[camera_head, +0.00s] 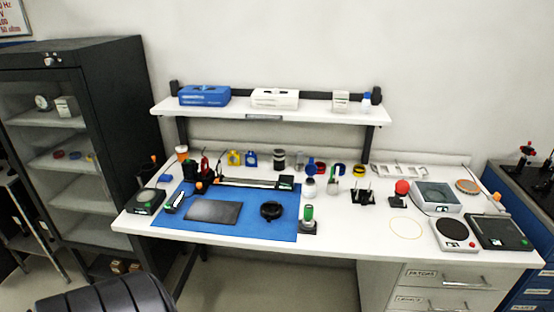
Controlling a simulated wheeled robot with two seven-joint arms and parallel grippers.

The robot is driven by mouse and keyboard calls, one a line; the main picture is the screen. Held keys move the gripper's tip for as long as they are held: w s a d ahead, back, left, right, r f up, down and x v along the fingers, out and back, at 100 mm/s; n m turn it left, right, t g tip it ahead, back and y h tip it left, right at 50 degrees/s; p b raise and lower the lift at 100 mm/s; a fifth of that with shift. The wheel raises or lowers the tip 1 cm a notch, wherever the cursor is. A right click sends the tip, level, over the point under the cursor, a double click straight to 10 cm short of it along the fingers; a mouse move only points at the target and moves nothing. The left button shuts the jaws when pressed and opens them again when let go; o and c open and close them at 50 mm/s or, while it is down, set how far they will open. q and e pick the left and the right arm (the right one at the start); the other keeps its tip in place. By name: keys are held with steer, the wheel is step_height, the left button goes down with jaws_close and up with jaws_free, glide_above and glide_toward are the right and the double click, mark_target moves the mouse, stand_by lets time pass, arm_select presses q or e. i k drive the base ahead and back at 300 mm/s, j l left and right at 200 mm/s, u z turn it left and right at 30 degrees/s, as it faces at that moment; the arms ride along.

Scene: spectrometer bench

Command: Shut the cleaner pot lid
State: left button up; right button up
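I cannot tell for sure which item is the cleaner pot. A small round black pot-like item (271,210) sits on the blue mat (285,232), right of a dark flat plate (214,211). It is too small to tell whether a lid on it is open or shut. A small white pot (309,188) with a dark blue top stands behind it, near the mat's back right corner. Neither of my grippers shows in the head view.
The white bench (340,240) holds several instruments at right, including a round-topped device (453,231) and a red ball (402,187). A shelf (270,108) with boxes runs above. A dark cabinet (110,120) stands left, and a black chair (110,297) stands in front.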

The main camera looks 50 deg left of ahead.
mark_target(310, 169)
steer(key=u, duration=1.25)
steer(key=i+j+z, duration=0.1)
steer(key=j, duration=0.15)
steer(key=i+j, duration=0.1)
steer(key=j, duration=0.15)
steer(key=z, duration=0.05)
